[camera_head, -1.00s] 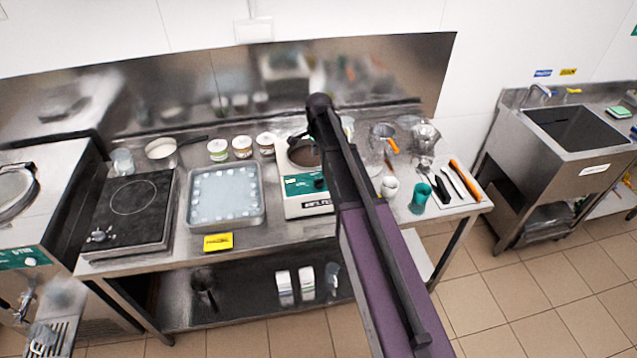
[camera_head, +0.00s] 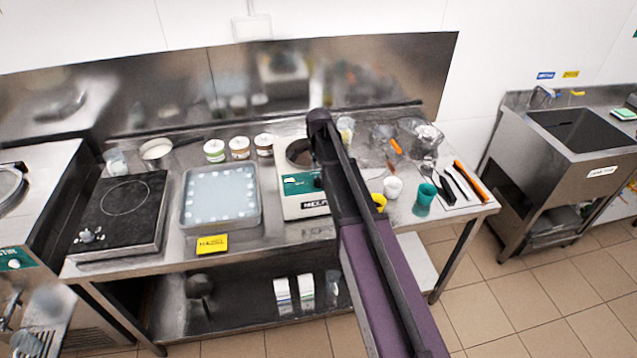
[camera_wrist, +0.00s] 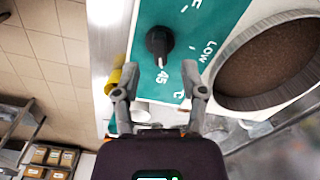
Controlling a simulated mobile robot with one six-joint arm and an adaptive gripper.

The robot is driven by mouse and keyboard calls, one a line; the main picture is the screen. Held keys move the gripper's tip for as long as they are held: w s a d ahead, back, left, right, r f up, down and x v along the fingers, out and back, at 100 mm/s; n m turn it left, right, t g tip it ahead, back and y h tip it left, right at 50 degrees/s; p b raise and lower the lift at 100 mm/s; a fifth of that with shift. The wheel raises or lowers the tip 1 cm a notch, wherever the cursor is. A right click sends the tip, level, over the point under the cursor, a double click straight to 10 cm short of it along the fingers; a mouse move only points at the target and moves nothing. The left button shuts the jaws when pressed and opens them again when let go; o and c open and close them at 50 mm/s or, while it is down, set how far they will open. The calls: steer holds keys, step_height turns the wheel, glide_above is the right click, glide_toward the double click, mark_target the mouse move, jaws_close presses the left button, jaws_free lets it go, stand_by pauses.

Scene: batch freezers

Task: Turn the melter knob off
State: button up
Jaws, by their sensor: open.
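The melter (camera_head: 296,205) is a white box with a green front panel and a round well, standing on the steel table. The brown-filled well (camera_wrist: 270,62) lies to the right. My gripper (camera_wrist: 160,88) is open and empty, its two fingers pointing toward the panel, with the knob beyond the fingertips and roughly between them. They do not touch it.
Jars (camera_head: 240,148) stand behind. A white cup (camera_head: 393,187), a green cup (camera_head: 424,198) and utensils (camera_head: 470,183) lie to the right. A yellow object (camera_wrist: 114,78) is beside the left finger.

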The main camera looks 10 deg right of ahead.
mark_target(318, 182)
steer(key=shift+f+b, duration=1.5)
steer(key=shift+f, duration=0.3)
jaws_close()
